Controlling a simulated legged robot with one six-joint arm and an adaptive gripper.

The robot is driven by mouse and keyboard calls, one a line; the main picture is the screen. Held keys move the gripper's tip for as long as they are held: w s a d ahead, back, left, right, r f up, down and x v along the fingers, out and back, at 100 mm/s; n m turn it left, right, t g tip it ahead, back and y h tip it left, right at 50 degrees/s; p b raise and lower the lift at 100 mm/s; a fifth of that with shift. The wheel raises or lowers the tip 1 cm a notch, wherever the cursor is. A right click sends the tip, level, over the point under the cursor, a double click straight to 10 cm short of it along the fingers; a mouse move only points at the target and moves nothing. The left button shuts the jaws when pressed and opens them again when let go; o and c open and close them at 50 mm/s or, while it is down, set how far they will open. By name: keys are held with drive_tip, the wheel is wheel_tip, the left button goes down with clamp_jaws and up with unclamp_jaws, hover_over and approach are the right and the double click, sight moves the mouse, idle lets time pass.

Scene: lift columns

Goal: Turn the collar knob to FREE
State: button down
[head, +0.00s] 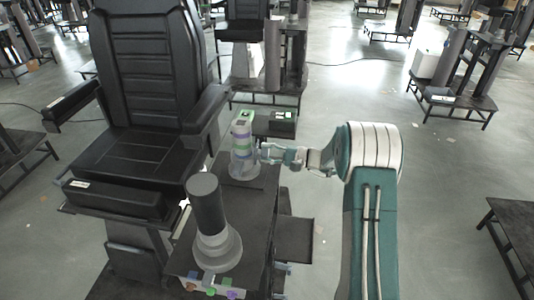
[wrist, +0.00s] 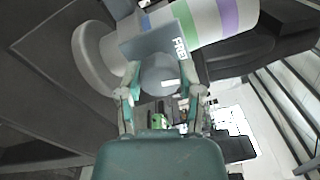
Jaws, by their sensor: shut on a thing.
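The collar knob (wrist: 160,78) is a round grey knob with a short white mark, on a grey plate on the column's side. The plate bears a white label (wrist: 181,47) that seems to read FREE, turned sideways. The white mark lies on the knob's lower right part, not right at the label. My gripper (wrist: 159,72) is shut on the knob, one finger at each side. The pale column (head: 242,140) with green and purple bands stands upright in the head view. There my gripper (head: 267,152) reaches it from the right; the knob is too small to make out.
A second column with a dark cylinder (head: 207,205) stands nearer on the same dark bench. A black padded chair (head: 140,110) stands to the left. A dark box (head: 283,123) sits just behind my gripper.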

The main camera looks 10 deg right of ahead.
drive_tip(key=shift+n, duration=1.2)
drive_tip(key=shift+f, duration=0.1)
drive_tip(key=shift+c, duration=1.3)
unclamp_jaws()
drive_tip(key=v, duration=1.2)
drive_tip(key=shift+w, duration=0.1)
